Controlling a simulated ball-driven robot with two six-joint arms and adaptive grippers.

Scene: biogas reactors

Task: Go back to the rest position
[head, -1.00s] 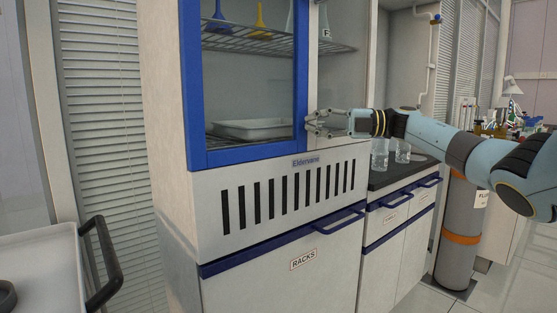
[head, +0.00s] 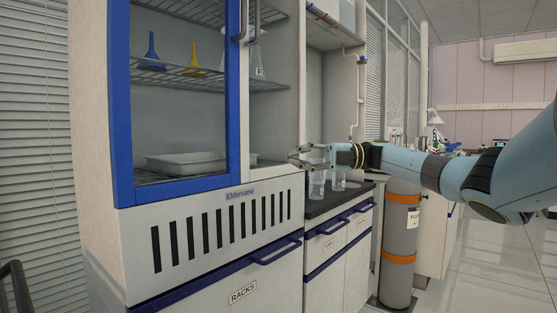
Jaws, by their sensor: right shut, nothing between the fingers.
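My right gripper (head: 308,156) is shut and empty. It is stretched out from the right on my light blue arm, in front of the tall white cabinet's right edge and above the dark counter. The cabinet's blue-framed glass door (head: 122,110) is to its left, apart from it. My left gripper is out of the picture.
Glass beakers (head: 317,184) stand on the dark counter (head: 320,207) just below my gripper. A grey gas cylinder (head: 398,235) stands right of the counter. Floor at the right is clear.

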